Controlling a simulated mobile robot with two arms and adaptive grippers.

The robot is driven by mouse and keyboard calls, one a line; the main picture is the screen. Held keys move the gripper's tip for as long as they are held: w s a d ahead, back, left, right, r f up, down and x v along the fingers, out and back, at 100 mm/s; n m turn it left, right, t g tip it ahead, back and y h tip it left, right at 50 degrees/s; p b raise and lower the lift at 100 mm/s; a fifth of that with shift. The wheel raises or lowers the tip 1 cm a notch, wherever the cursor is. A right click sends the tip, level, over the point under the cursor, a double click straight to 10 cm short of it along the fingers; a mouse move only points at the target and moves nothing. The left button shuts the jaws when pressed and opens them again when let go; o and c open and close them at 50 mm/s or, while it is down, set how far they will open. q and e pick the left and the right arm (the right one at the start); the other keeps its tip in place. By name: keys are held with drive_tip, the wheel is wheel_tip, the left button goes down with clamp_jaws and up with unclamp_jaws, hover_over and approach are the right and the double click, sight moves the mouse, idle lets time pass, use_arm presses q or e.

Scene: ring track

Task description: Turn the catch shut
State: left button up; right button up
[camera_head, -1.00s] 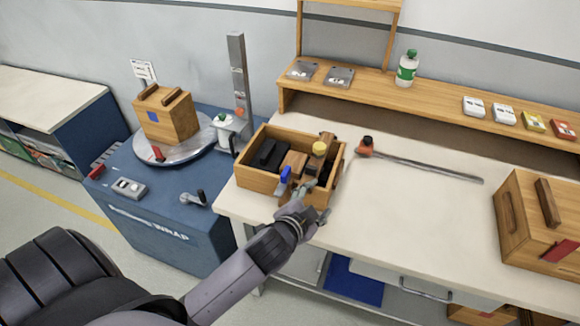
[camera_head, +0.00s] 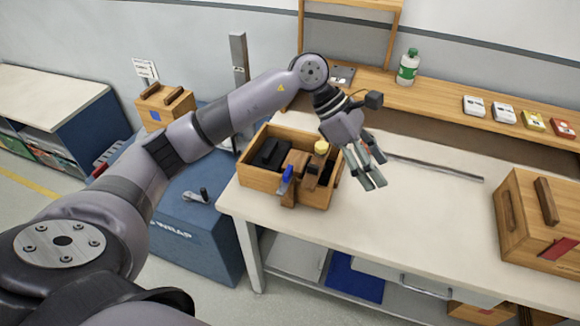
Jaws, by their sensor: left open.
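My left gripper (camera_head: 372,182) hangs open over the white bench, just right of the open wooden box, with its fingers pointing down and nothing seen between them. The open wooden box (camera_head: 258,182) holds black items, a wooden piece with a blue handle (camera_head: 285,180) and a yellow-topped piece (camera_head: 321,148). I cannot tell which part is the catch. A lidded wooden box (camera_head: 540,222) with a red plate (camera_head: 560,255) on its front stands at the bench's right end. Another wooden box (camera_head: 160,116) at the left is partly hidden by my arm. My right gripper is not in view.
A metal bar (camera_head: 440,168) lies on the bench (camera_head: 420,220), its left end hidden by my gripper. The blue wrap machine (camera_head: 200,245) with a lever (camera_head: 198,195) stands left. A shelf (camera_head: 440,95) behind carries a green bottle (camera_head: 408,68) and small packs. The bench's middle is clear.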

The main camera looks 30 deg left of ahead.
use_arm(q)
drive_tip(key=w+a+r+y, duration=0.1)
drive_tip(key=a+y, duration=0.4)
drive_tip(key=a, duration=0.7)
wheel_tip(320, 180, up, 3)
drive_tip(key=y, duration=0.4)
hover_over(288, 170)
drive_tip(key=shift+g, duration=0.3)
wheel_tip(288, 170, down, 17)
drive_tip(key=p, duration=0.4)
drive_tip(key=shift+f, duration=0.2)
drive_tip(key=shift+c, duration=0.6)
drive_tip(key=c, duration=1)
